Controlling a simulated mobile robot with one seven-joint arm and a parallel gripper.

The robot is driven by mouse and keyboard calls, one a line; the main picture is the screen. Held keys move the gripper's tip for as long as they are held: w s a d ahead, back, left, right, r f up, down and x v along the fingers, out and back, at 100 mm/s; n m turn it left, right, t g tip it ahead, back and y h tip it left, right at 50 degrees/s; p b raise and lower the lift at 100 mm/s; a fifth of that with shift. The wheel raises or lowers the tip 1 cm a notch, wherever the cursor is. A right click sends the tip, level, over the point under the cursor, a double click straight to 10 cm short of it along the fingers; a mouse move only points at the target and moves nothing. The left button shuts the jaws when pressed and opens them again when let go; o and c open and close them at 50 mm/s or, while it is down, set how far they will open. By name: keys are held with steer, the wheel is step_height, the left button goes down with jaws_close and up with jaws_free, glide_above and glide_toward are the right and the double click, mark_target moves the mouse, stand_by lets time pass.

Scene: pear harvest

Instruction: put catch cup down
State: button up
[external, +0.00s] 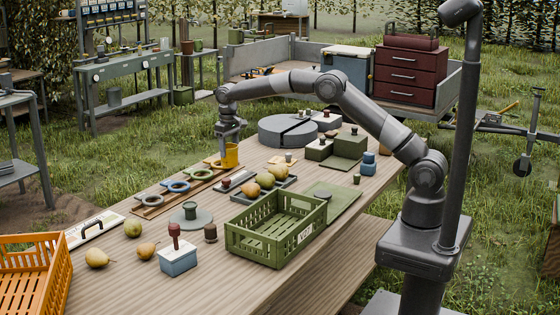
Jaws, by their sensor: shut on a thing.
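A yellow cup (230,158), which I take to be the catch cup, is at the far left edge of the wooden table. My gripper (229,143) points down and is shut on it near its rim. The cup looks upright. It is just beside the far end of a wooden rack (150,211) with several coloured rings. I cannot tell whether the cup's bottom touches the table or rack, and the fingertips are too small to see clearly.
A tray of pears (265,181) and an empty green crate (272,247) stand nearer. A grey round turntable (287,131) is to the right of the cup. Loose pears (97,257), a blue-and-white box (178,261) and an orange crate (30,275) occupy the near left.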

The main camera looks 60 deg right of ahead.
steer(key=shift+w+a+f, duration=0.55)
steer(key=shift+a+f, duration=1.3)
steer(key=shift+w+a+f, duration=0.5)
steer(key=shift+a+f, duration=1.3)
steer(key=shift+w+a+f, duration=0.55)
steer(key=shift+a+f, duration=1.3)
steer(key=shift+f, duration=0.15)
steer(key=o, duration=1)
steer(key=shift+c, duration=0.2)
